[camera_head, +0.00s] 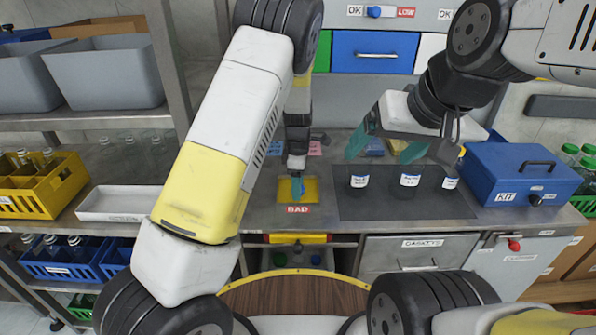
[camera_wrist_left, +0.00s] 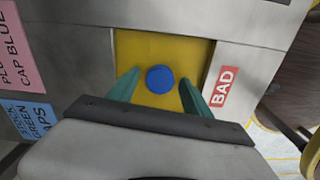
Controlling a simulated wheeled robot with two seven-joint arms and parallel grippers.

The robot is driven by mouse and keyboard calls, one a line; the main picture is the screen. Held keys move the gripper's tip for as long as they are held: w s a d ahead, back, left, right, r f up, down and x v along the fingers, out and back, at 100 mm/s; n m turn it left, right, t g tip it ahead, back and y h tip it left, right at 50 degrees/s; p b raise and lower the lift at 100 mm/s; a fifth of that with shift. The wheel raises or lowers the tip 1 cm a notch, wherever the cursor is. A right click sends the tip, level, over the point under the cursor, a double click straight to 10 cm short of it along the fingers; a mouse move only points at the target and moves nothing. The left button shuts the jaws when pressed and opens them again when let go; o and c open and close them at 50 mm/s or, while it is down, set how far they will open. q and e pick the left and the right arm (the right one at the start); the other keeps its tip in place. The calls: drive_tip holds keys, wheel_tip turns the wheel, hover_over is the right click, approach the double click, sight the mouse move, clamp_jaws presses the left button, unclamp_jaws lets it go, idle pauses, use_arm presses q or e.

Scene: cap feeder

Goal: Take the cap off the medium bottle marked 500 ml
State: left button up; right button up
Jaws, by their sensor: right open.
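Three clear bottles with white labels stand on the dark mat (camera_head: 385,207): a left one (camera_head: 359,181), a middle one (camera_head: 410,180) and a right one (camera_head: 449,183). The label print is too small to tell which is 500 ml, and their tops are hard to make out. My right gripper (camera_head: 386,148) is open and empty above and behind the bottles. My left gripper (camera_head: 297,187) is over the yellow BAD tray (camera_head: 312,190). In the left wrist view its fingers (camera_wrist_left: 159,80) are apart, with a round blue cap (camera_wrist_left: 160,78) between them and visible gaps on both sides.
A blue KIT box (camera_head: 520,172) stands right of the mat. A white tray (camera_head: 118,203) and yellow crate (camera_head: 40,185) are at the left. Pink and blue label cards lie behind the BAD tray. The bench between the BAD tray and mat is narrow.

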use_arm(q)
drive_tip(key=shift+r, duration=0.15)
drive_tip(key=s+a+r+m+h, duration=0.1)
drive_tip(key=s+a+r+m, duration=0.15)
drive_tip(key=r, duration=0.75)
drive_tip(key=s+a+r+m+h, duration=0.1)
drive_tip(key=s+a+r, duration=0.15)
drive_tip(key=r, duration=0.75)
drive_tip(key=s+a+r+m+t, duration=0.2)
drive_tip(key=s+a+r+m, duration=0.1)
drive_tip(key=s, duration=0.4)
drive_tip(key=s+a+r+m+t, duration=0.2)
drive_tip(key=s+a+r+m, duration=0.1)
drive_tip(key=s+m, duration=0.3)
drive_tip(key=s+a+r+m+t, duration=0.2)
drive_tip(key=s+a+r+m, duration=0.1)
drive_tip(key=s, duration=0.6)
drive_tip(key=shift+r+m, duration=0.25)
drive_tip(key=shift+m, duration=0.6)
drive_tip(key=shift+a, duration=0.1)
